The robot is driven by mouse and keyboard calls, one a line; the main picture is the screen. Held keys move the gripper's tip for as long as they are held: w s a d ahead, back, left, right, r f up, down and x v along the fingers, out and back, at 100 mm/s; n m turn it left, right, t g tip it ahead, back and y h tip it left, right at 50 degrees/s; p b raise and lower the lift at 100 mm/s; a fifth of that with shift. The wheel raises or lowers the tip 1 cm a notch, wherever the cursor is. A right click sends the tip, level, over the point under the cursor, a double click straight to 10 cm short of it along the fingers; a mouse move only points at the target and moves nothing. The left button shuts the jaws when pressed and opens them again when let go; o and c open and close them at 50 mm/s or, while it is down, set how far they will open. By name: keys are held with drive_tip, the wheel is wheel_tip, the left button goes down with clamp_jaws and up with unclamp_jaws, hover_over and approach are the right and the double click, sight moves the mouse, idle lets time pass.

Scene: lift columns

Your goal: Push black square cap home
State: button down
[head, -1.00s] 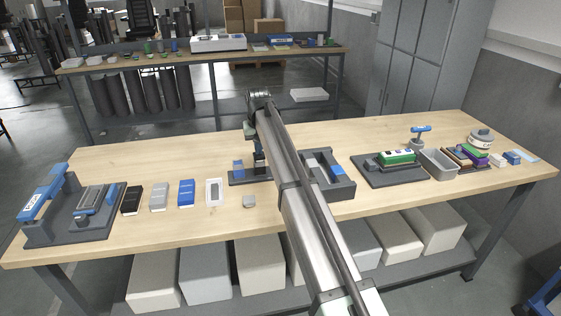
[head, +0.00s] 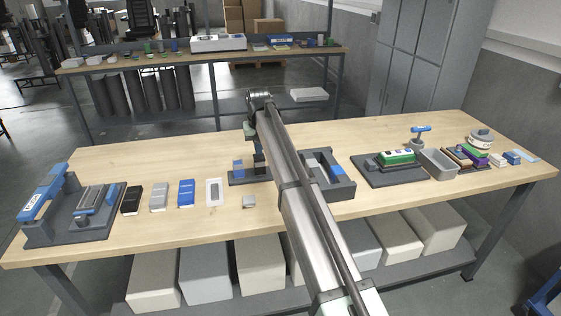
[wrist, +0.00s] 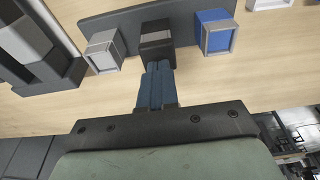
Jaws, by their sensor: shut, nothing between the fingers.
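The black square cap (wrist: 156,43) sits on a column of a dark grey base plate (wrist: 125,20), between two other columns. My gripper (wrist: 157,68) is shut and empty. In the wrist view its blue fingertips are right at the near side of the black cap, seemingly against it; the exact contact is hidden. A column with a light grey square top (wrist: 103,51) stands to the left and one with a blue square top (wrist: 215,33) to the right. In the head view the base plate (head: 240,181) is partly hidden by my arm, and the blue-topped column (head: 238,167) shows on its left.
A dark grey tray (head: 342,187) stands just right of the plate. A small grey block (head: 249,202) lies in front on the wooden bench (head: 150,225). Flat boxes, including a blue one (head: 186,193), lie to the left. The bench behind the plate is mostly clear.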

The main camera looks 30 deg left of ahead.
drive_tip(key=shift+r, duration=0.15)
wheel_tip(320, 180, up, 8)
idle(0.9)
drive_tip(key=shift+w, duration=0.1)
